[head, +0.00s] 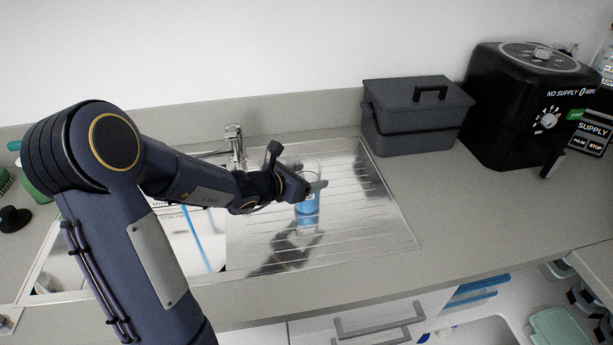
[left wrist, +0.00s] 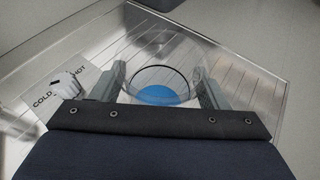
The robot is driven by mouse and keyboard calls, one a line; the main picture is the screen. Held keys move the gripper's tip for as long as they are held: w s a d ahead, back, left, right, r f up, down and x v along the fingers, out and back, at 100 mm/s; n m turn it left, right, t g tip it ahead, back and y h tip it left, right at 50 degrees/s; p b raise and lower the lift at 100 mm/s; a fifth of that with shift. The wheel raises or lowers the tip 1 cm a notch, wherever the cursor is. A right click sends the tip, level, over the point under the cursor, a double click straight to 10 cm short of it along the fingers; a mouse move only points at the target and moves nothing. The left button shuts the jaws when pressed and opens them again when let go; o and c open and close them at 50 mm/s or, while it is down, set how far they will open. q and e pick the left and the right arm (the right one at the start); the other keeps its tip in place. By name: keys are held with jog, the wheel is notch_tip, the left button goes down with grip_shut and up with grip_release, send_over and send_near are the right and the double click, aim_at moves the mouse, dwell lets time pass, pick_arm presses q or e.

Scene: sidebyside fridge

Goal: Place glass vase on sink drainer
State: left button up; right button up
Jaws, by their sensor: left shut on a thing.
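The glass vase (head: 308,211) is clear with blue in its lower part. It is upright over the ridged metal sink drainer (head: 377,205); I cannot tell whether its base touches the metal. My left gripper (head: 314,187) is shut on the vase near its top. In the left wrist view the vase (left wrist: 160,84) sits between the two fingers (left wrist: 163,88), with the drainer (left wrist: 250,90) around and below it. My right gripper is not in view.
The sink basin with a tap (head: 235,146) lies left of the drainer, partly behind my left arm. A dark grey lidded box (head: 415,118) and a black appliance (head: 525,105) stand to the right. Counter right of the drainer is clear.

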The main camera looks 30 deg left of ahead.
pick_arm(q)
jog(key=o, duration=1.1)
